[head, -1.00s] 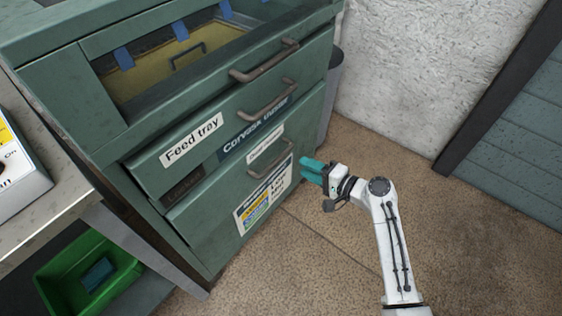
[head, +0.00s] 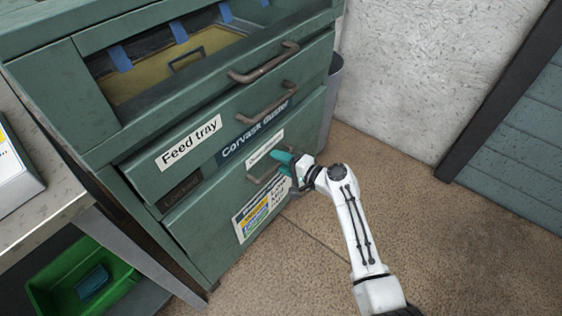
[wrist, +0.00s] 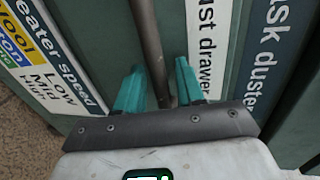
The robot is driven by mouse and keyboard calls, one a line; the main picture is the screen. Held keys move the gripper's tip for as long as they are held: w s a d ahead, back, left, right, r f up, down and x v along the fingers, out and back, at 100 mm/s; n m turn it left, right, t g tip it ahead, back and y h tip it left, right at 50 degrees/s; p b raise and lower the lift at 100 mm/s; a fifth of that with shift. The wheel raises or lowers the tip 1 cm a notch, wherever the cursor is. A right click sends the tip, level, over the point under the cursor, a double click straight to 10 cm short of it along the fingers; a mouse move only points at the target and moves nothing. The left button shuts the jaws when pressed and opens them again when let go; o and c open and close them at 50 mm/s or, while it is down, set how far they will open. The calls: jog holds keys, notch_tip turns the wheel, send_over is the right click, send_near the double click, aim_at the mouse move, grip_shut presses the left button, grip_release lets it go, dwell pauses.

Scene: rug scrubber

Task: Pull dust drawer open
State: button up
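The dust drawer (head: 205,228) is the lower green front of the cabinet, under the feed tray, with a small white label (head: 265,146). Its grey-brown bar handle (head: 256,179) is partly hidden by my gripper (head: 284,163) in the head view. In the wrist view the handle (wrist: 149,45) runs between the two teal fingertips of my gripper (wrist: 160,82). The fingers are open on either side of the handle, with gaps visible. The "dust drawer" label (wrist: 207,45) is cut off at its top there. I see no clear opening of the drawer.
The feed tray (head: 150,185) and its handle (head: 268,106) are just above. A heater speed label (head: 262,208) is on the lower front. A green bin (head: 60,262) sits under the bench at left. Brown floor (head: 420,240) is free at right, before a white wall (head: 420,80).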

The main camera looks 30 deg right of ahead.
jog(key=shift+c, duration=0.4)
grip_shut()
